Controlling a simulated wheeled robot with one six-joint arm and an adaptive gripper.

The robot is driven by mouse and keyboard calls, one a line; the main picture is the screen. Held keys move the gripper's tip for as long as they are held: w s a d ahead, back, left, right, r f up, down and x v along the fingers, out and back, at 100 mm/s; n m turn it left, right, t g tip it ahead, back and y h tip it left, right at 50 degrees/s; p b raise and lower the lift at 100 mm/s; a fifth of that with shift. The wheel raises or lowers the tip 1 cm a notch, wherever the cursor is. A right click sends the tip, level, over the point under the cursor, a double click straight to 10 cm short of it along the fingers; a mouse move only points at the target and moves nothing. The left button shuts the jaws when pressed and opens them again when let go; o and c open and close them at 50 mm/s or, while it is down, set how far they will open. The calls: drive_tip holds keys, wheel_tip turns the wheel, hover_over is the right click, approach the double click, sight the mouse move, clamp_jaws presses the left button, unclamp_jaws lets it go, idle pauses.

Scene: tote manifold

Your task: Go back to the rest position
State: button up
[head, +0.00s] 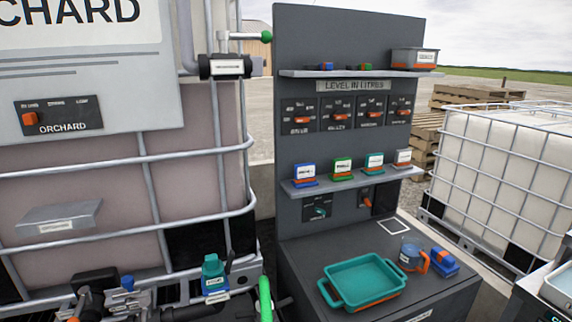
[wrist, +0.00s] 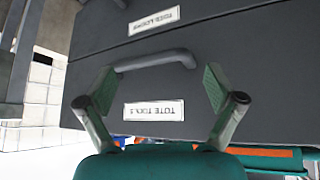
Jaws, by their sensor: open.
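My gripper (wrist: 163,95) is open in the wrist view, its two fingers spread wide with nothing between them. Behind the fingers is a dark drawer front with a grey handle (wrist: 155,62) and a label (wrist: 154,110) that seems to read "TOTE TOOLS", upside down in this view. I cannot tell whether the fingers touch the drawer front. I cannot make out my gripper for sure in the head view.
The dark bench (head: 345,262) bears a teal tray (head: 362,282), a grey and orange mug-like item (head: 410,257) and a blue item (head: 444,262). Caged totes stand left (head: 195,152) and right (head: 500,150). A shelf (head: 350,182) holds several coloured blocks.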

drive_tip(key=s+a+f+t, duration=0.1)
drive_tip(key=s+a+f, duration=0.25)
drive_tip(key=s, duration=0.45)
drive_tip(key=s+a+f+t, duration=0.1)
drive_tip(key=s+a+f, duration=0.1)
drive_tip(key=s+a, duration=0.45)
drive_tip(key=s+a+f+t, duration=0.2)
drive_tip(key=s+f, duration=0.1)
drive_tip(key=s, duration=0.6)
drive_tip(key=s+a+r+t, duration=0.1)
drive_tip(key=s+a+r, duration=0.1)
drive_tip(key=s+r, duration=0.7)
drive_tip(key=s+a+r+n+t, duration=0.1)
drive_tip(key=s+a+r+t, duration=0.1)
drive_tip(key=s+r, duration=0.6)
drive_tip(key=s+a, duration=0.1)
drive_tip(key=s, duration=0.5)
drive_tip(key=shift+a+r+t+y, duration=0.2)
drive_tip(key=shift+r+t+y, duration=0.1)
drive_tip(key=shift+r+y, duration=0.1)
